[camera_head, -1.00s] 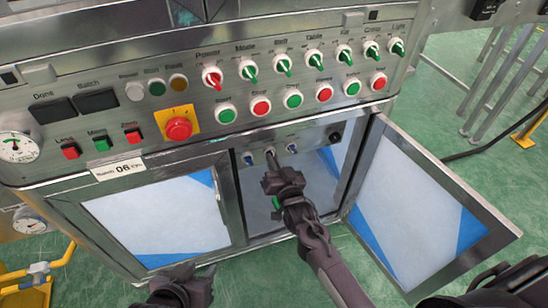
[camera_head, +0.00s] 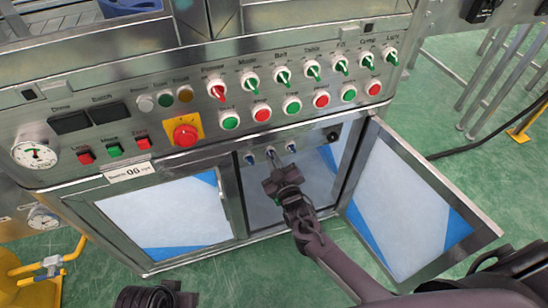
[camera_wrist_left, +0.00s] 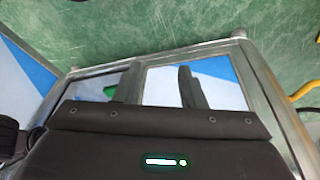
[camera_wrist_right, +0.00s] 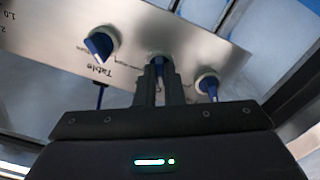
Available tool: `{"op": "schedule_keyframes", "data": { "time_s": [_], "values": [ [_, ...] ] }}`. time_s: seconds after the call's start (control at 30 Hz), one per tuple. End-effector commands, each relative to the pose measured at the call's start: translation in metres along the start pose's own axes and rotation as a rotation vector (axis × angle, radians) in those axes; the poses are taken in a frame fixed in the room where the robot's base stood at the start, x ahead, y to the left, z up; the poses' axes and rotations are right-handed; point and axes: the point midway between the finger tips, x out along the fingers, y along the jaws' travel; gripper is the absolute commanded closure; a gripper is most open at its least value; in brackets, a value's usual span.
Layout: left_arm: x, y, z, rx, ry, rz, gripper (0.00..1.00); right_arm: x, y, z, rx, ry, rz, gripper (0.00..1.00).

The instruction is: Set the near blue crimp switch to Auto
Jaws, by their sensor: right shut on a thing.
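A small steel panel inside the open cabinet carries a row of blue switches. The middle blue switch (camera_wrist_right: 158,62) is between the fingers of my right gripper (camera_wrist_right: 160,82). The gripper is shut on it, and the fingers hide its label and most of its handle. A blue switch marked Table (camera_wrist_right: 100,43) is to the left in the right wrist view, and another blue switch (camera_wrist_right: 207,84) is to the right. In the head view my right gripper (camera_head: 281,173) reaches into the cabinet from below. My left gripper (camera_wrist_left: 160,88) has its fingers apart and empty.
The open cabinet door (camera_head: 420,205) swings out to the right of my right arm. A closed door (camera_head: 165,222) is to the left. Above is the main panel with green switches (camera_head: 312,69), buttons and a red emergency button (camera_head: 185,134). Green floor lies below.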

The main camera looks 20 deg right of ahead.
Motion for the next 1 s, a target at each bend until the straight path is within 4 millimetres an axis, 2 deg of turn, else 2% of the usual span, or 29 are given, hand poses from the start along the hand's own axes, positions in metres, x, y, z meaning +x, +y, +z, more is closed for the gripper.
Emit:
{"op": "schedule_keyframes", "data": {
  "time_s": [0.4,1.0],
  "values": [
    [-0.009,-0.009,0.008,-0.024,-0.073,-0.015,0.64,0.000,0.000,0.000,-0.254,-0.002,-0.002,1.00],
    [-0.010,-0.012,0.010,-0.031,-0.089,-0.021,0.64,0.000,0.000,0.001,-0.319,-0.002,-0.001,1.00]
  ]
}}
